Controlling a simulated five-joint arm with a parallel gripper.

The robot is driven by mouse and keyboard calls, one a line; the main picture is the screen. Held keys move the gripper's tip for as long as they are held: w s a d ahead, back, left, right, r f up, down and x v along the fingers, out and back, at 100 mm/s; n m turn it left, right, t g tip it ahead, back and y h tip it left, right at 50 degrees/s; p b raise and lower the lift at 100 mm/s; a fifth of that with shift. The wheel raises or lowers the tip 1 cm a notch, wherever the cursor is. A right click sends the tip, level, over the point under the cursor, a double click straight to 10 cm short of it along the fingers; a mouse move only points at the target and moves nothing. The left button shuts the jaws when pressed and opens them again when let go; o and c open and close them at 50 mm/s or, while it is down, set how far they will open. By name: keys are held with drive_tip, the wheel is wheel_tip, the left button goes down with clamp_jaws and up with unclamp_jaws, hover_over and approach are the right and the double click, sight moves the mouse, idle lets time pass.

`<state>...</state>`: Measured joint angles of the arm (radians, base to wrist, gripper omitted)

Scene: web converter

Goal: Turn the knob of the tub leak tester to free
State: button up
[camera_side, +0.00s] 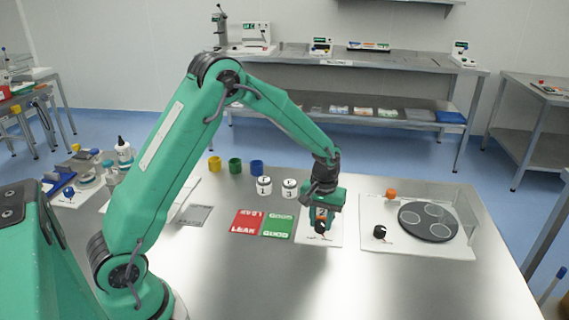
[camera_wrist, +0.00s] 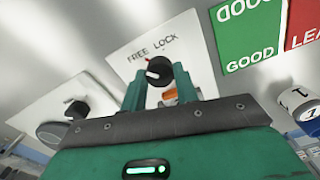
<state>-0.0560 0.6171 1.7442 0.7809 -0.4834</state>
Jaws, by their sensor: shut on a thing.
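The tub leak tester's white plate (camera_side: 311,241) lies on the bench under my gripper, and its "FREE LOCK" print shows in the wrist view (camera_wrist: 128,47). Its black knob (camera_wrist: 158,69) has a white mark toward its lower left; FREE is printed left of LOCK. I cannot tell for sure which word the mark indicates. My gripper (camera_wrist: 159,78) is shut on the knob, with a green finger on each side. In the side view the knob (camera_side: 320,227) shows just below my gripper (camera_side: 320,221). An orange part (camera_wrist: 170,96) shows between the fingers, partly hidden.
A red LEAK mat (camera_side: 246,221) and green GOOD mat (camera_side: 277,226) lie left of the tester. Two white tubs (camera_side: 264,186) (camera_side: 289,188) stand behind them. Another white panel with a dark disc (camera_side: 428,221) and a black knob (camera_side: 380,232) is at right. The front bench is clear.

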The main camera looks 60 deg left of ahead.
sight(321, 223)
drive_tip(key=shift+r, duration=0.1)
drive_tip(key=o, duration=1)
wheel_tip(321, 223, up, 7)
drive_tip(key=shift+r, duration=0.4)
